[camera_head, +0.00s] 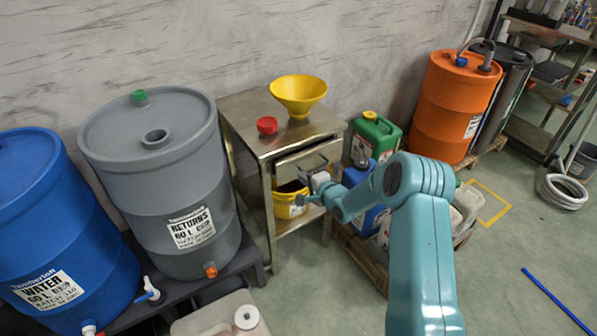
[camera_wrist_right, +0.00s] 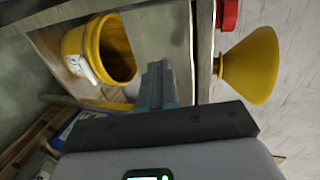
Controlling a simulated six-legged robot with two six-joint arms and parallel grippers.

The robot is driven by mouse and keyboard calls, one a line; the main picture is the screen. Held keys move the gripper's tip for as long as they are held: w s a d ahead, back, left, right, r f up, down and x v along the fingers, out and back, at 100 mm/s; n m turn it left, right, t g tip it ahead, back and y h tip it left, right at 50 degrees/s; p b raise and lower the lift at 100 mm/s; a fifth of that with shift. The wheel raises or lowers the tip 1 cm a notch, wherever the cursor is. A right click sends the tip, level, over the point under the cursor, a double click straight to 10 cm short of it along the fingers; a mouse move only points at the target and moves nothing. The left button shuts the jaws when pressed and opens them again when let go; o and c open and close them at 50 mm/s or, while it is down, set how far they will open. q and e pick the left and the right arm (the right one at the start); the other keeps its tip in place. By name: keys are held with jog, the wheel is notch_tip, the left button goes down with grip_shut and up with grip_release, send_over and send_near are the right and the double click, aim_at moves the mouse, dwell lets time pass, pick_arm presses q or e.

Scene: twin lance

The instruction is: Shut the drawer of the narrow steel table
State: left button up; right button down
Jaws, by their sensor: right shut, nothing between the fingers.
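The narrow steel table (camera_head: 238,115) stands against the wall in the middle of the head view. Its drawer (camera_head: 286,170) is under the top and faces the front right, with a handle on the front. The drawer front seems to stand a little out from the frame; how far I cannot tell. My right gripper (camera_head: 308,197) is shut and empty, close in front of the drawer's lower part. In the right wrist view its fingertips (camera_wrist_right: 158,68) point at the steel drawer front (camera_wrist_right: 160,35); contact is unclear. My left gripper is not in view.
A yellow funnel (camera_head: 298,92) and a red cup (camera_head: 267,125) stand on the tabletop. A yellow bucket (camera_head: 288,208) sits on the shelf below the drawer. A grey barrel (camera_head: 165,185) is close left; a green can (camera_head: 377,133) and blue can (camera_head: 362,178) are right.

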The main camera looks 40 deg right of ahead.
aim_at(293, 167)
jog(key=shift+w+d, duration=0.2)
jog(key=shift+w, duration=1.75)
